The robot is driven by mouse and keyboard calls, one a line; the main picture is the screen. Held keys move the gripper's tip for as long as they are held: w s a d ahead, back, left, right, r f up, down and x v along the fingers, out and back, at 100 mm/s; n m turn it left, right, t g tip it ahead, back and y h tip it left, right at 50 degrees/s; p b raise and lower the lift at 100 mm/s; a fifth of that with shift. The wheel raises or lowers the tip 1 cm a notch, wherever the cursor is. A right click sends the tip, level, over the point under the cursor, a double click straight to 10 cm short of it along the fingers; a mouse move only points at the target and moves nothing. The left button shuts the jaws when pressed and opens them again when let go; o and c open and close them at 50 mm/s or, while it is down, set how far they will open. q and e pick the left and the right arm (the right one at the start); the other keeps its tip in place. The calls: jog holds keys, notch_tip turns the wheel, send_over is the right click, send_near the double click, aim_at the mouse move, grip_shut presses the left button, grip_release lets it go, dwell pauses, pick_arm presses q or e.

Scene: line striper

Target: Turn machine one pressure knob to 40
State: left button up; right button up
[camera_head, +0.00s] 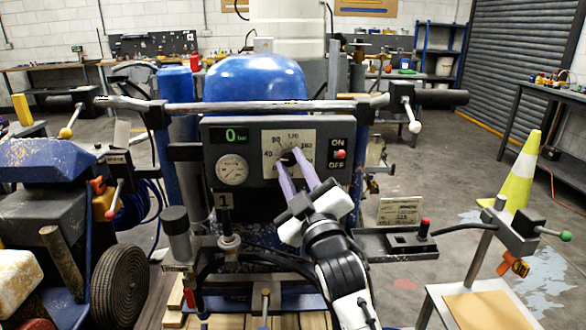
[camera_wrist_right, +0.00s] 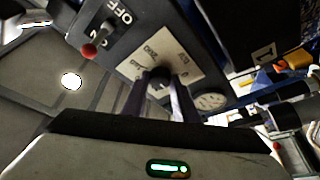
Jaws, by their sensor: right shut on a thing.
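The black pressure knob (camera_head: 288,157) sits in the middle of a white dial plate (camera_head: 307,142) on the dark control panel of machine one. Dial numbers such as 40 and 80 show around it. My right gripper (camera_head: 289,163) reaches up to the panel, its two purple fingers shut on the knob. The knob (camera_wrist_right: 158,82) also shows between the fingertips in the right wrist view. The knob's pointer is hidden by the fingers, so its setting cannot be read. A green display (camera_head: 233,135) reads 0 bar. My left gripper is not in view.
A round gauge (camera_head: 232,170) is left of the dial, and an ON/OFF switch with a red tip (camera_head: 340,154) is right of it. A handlebar (camera_head: 270,106) crosses above the panel. A yellow cone (camera_head: 522,170) stands at the right.

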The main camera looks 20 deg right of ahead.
jog(key=o, duration=1.1)
jog(key=shift+c, duration=0.2)
jog(key=shift+r, duration=0.1)
notch_tip(320, 180, up, 10)
jog(key=shift+f+p, duration=0.1)
jog(key=shift+p, duration=0.6)
